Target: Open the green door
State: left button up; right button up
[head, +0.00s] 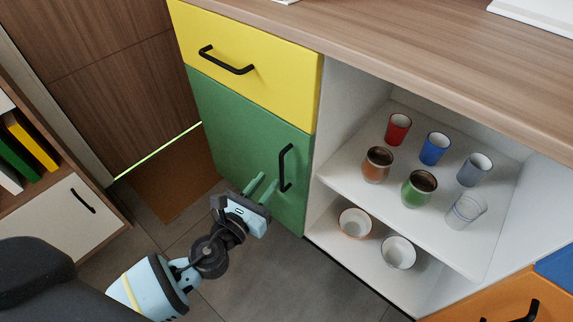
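The green door (237,133) is closed in the cabinet front, below a yellow drawer. Its black vertical handle (286,168) is near the door's right edge. My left gripper (264,187) is in front of the lower part of the door, just left of and a little below the handle. Its two light-blue fingers are apart with nothing visible between them. The fingers do not appear to be around the handle. My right gripper is not in view.
The yellow drawer (270,88) is shut. Open shelves (340,178) on the right hold several cups and two bowls. An orange front (470,303) is at the bottom right. A bookshelf (75,222) stands at the left. Grey floor (255,285) is clear below the door.

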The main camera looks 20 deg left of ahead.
aim_at(280, 165)
pick_arm(q)
jog(key=w, duration=0.4)
jog(key=w+d, duration=0.1)
jog(key=w, duration=0.1)
jog(key=shift+w+b, duration=0.15)
jog(key=shift+b, duration=0.2)
jog(key=shift+w+d, duration=0.1)
jog(key=shift+w, duration=0.55)
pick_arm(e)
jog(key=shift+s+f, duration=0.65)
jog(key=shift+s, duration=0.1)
pick_arm(q)
jog(key=shift+c, duration=0.3)
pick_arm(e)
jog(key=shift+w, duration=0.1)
pick_arm(q)
jog(key=c, duration=0.5)
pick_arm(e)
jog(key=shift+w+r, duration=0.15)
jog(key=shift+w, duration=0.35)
